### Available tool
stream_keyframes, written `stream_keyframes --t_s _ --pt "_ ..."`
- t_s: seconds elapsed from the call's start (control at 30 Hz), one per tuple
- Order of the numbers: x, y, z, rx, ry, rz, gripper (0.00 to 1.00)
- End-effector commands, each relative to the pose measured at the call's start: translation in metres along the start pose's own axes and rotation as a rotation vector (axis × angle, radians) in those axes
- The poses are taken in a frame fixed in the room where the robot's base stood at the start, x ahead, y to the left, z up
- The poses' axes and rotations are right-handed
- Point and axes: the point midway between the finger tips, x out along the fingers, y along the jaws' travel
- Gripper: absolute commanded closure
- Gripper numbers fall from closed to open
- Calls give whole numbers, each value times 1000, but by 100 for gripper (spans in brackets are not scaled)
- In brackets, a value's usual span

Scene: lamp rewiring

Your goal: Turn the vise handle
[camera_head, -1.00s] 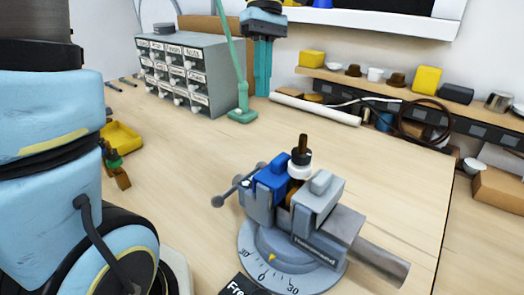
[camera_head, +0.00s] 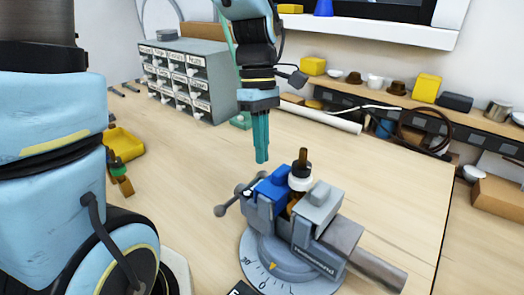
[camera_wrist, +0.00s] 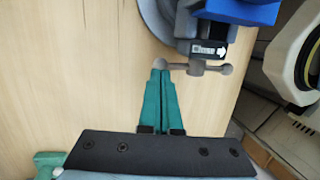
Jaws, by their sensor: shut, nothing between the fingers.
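The grey vise (camera_head: 318,232) with blue jaw parts stands on its round, degree-marked base on the wooden table. Its handle (camera_head: 237,196), a thin bar with ball ends, sticks out on the vise's left side. In the wrist view the handle (camera_wrist: 194,67) lies across the picture just beyond my fingertips, and part of the vise (camera_wrist: 205,25) shows above it. A lamp part with a brown tip (camera_head: 301,172) stands upright between the jaws. My gripper (camera_head: 262,158) points down above the table, behind the handle. Its teal fingers (camera_wrist: 160,68) are together and empty, near one ball end; contact cannot be told.
A grey drawer cabinet (camera_head: 188,82) stands at the back left, with a yellow bin (camera_head: 124,145) nearer on the left. A shelf with cups and boxes (camera_head: 427,86) and a coiled brown cable (camera_head: 426,124) are at the back right.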

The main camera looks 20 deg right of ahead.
Motion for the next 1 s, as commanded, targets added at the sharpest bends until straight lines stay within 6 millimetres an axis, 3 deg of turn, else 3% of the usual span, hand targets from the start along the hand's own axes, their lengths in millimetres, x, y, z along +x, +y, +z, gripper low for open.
stream_keyframes --t_s 0.2,0.57,0.8,1.0 --pt "14 0 0 0 0 -1 100" --pt "16 0 0 0 0 0 100" --pt "33 12 -3 1 -1 -2 100" --pt "33 13 -4 0 0 1 100"
